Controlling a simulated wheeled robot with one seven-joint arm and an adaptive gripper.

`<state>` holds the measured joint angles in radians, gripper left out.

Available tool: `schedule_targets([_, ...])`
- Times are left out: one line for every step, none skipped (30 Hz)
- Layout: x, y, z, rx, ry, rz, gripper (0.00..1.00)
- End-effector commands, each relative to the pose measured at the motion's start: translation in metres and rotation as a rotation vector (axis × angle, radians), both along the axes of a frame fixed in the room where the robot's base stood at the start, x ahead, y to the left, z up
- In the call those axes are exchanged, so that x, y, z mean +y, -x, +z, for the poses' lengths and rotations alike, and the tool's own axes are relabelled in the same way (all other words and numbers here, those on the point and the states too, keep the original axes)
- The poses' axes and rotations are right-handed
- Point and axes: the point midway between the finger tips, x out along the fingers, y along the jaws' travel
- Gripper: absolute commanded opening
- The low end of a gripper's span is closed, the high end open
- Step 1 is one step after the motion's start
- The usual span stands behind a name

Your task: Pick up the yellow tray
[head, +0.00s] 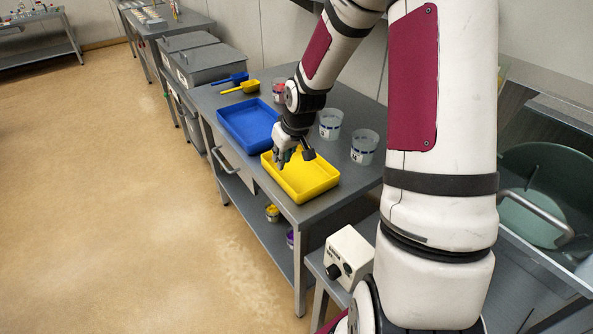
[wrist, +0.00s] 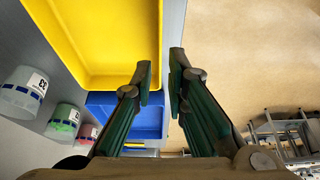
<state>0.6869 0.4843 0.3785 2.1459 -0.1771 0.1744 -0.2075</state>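The yellow tray (head: 310,184) lies flat and looks empty on the grey table, near its front corner. It fills the upper left of the wrist view (wrist: 100,38). My gripper (head: 283,163) is over the tray's front left side, pointing down. In the wrist view my gripper (wrist: 162,72) is open, with a gap between its fingers. One finger appears over the inside of the tray and the other beyond its outer wall, with the rim between them. I cannot tell whether either finger touches the tray.
A blue tray (head: 243,126) sits beside the yellow one. Clear cups (head: 330,124) (head: 364,147) stand behind the trays. Blue and yellow scoops (head: 246,87) lie at the table's far end. A control box (head: 349,257) stands at the near side. The floor left is clear.

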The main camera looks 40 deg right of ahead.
Motion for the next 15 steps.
schedule_targets([0.002,-0.005,-0.012,0.004,-0.002,0.004,0.14])
schedule_targets([0.001,-0.007,-0.017,0.003,-0.001,0.004,0.14])
schedule_targets([0.001,-0.010,-0.024,0.003,0.000,0.004,0.14])
schedule_targets([0.001,-0.011,-0.028,0.004,-0.001,0.004,0.14])
schedule_targets([0.001,-0.013,-0.032,0.003,-0.001,0.003,0.14])
schedule_targets([0.001,-0.015,-0.036,0.002,-0.001,0.001,0.14])
schedule_targets([0.001,-0.016,-0.039,0.002,-0.001,0.001,0.14])
schedule_targets([0.001,-0.017,-0.042,0.002,-0.001,0.001,0.14])
schedule_targets([0.001,-0.018,-0.044,0.002,-0.001,0.001,0.14])
schedule_targets([0.000,-0.019,-0.045,0.001,0.000,0.001,0.14])
schedule_targets([0.000,-0.019,-0.046,0.001,0.000,0.001,0.14])
schedule_targets([0.000,-0.020,-0.047,0.001,0.001,0.000,0.14])
schedule_targets([0.000,-0.020,-0.049,0.001,0.000,0.000,0.14])
schedule_targets([0.000,-0.021,-0.052,0.002,0.000,0.001,0.14])
schedule_targets([0.001,-0.023,-0.056,0.002,-0.001,0.001,0.14])
